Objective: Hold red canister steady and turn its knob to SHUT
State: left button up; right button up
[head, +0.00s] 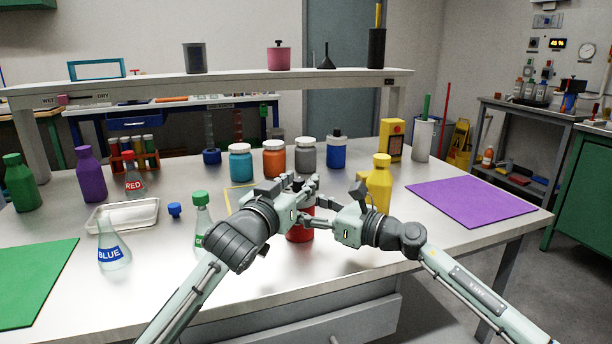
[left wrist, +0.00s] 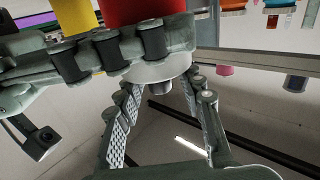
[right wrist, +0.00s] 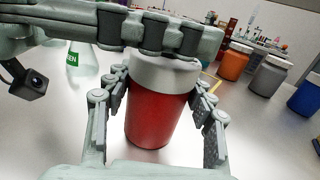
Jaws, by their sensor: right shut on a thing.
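The red canister (head: 300,232) stands upright on the table, mostly covered by my grippers in the head view. Its red body (right wrist: 155,115) and pale lid show in the right wrist view. My right gripper (head: 309,216) is shut on the canister from the right side, one finger on each side of it. My left gripper (head: 306,187) is above the canister at its lid. In the left wrist view, the pale lid (left wrist: 158,72) carries a small grey knob (left wrist: 160,88) between the left fingers, which look open with gaps beside it. The knob's markings are not readable.
A yellow bottle (head: 380,180) stands close behind my right gripper. A green-capped flask (head: 202,215) is just left of my left gripper. Several lidded jars, including an orange one (head: 274,160), line up behind. A purple mat (head: 470,202) lies clear at the right.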

pick_arm(q)
jog(key=shift+x, duration=2)
jog(key=shift+c, duration=0.6)
grip_shut()
